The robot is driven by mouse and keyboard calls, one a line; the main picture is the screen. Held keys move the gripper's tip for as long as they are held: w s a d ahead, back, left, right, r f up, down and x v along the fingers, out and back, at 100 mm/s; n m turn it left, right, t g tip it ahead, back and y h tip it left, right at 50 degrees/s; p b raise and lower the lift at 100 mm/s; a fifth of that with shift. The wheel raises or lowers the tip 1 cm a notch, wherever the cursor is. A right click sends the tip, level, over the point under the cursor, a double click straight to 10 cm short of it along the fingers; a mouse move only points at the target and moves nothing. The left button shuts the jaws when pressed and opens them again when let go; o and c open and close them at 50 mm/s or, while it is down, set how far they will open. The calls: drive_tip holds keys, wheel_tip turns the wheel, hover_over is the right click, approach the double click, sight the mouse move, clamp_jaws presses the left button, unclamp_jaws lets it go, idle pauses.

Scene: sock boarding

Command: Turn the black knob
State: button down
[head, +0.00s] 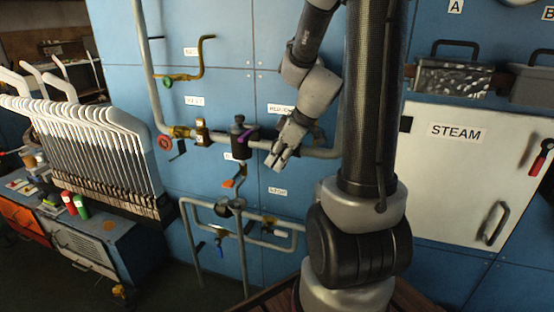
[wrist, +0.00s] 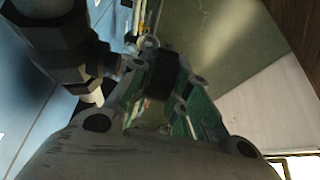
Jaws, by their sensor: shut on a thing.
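In the wrist view, a black block-shaped piece, which I take to be the black knob (wrist: 162,72), sits between the fingertips of my gripper (wrist: 160,85). The fingers are closed on it from both sides. In the head view my gripper (head: 276,160) points down and left, in front of the blue panel and beside the horizontal pipe. The held knob cannot be made out there. A black valve body (head: 239,145) with a purple lever (head: 248,134) stands just left of my gripper.
A red handwheel (head: 165,142), a green handle (head: 167,82) and an orange lever (head: 228,183) are on the pipework to the left. Lower grey pipes (head: 200,201) run below my gripper. A white STEAM door (head: 460,165) is at the right. White sock boards (head: 85,125) stand at the far left.

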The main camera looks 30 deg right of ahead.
drive_tip(key=shift+d+t+y, duration=0.15)
drive_tip(key=shift+t+y, duration=0.45)
drive_tip(key=shift+t, duration=0.3)
drive_tip(key=shift+s, duration=0.1)
drive_tip(key=c, duration=1.4)
unclamp_jaws()
drive_tip(key=shift+o, duration=0.2)
drive_tip(key=v, duration=1.2)
drive_tip(key=shift+s+d+f, duration=0.1)
drive_tip(key=shift+f, duration=0.05)
